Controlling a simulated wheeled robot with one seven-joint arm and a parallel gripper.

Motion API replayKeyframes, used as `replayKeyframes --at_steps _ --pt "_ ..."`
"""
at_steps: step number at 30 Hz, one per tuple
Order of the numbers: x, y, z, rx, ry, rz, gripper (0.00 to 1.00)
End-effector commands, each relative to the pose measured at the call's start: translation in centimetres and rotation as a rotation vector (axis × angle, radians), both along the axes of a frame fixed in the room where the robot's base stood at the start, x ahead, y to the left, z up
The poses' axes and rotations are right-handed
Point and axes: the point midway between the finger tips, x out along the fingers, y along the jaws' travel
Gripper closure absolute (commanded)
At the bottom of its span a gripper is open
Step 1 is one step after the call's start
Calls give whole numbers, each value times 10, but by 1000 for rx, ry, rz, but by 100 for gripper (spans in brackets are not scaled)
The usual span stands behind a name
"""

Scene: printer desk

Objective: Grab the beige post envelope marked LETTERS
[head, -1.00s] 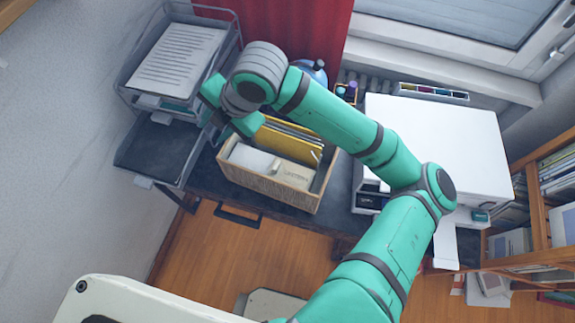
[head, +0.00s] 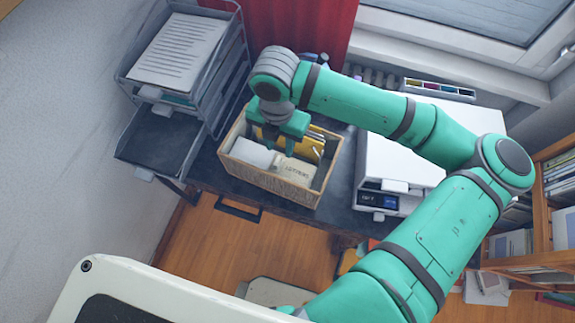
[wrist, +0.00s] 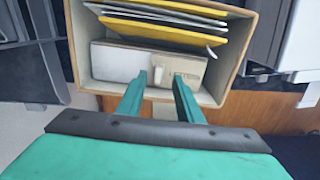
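The beige envelope (head: 292,170) with a LETTERS mark stands in the front part of a woven box on the desk. In the wrist view the beige envelope (wrist: 192,70) is at the right, beside a white envelope or packet (wrist: 115,62). My gripper (head: 280,147) is over the box, pointing down. In the wrist view my gripper (wrist: 160,76) has its two fingers apart with no held item visible. The fingertips overlap the beige envelope's left part in that view; I cannot tell whether they touch it.
The woven box (head: 262,180) has walls around the envelopes. Yellow folders (wrist: 165,30) stand behind them. A wire paper tray stack (head: 160,140) is at the left and a white printer (head: 378,165) at the right. Bare desk (head: 338,205) lies between box and printer.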

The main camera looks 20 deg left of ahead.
Motion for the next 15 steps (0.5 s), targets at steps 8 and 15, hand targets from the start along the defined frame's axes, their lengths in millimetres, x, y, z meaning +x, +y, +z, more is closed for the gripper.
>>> replayKeyframes --at_steps 8,15 --pt "0 2 -31 -1 2 -1 67" --pt "0 1 -52 1 0 -2 67"
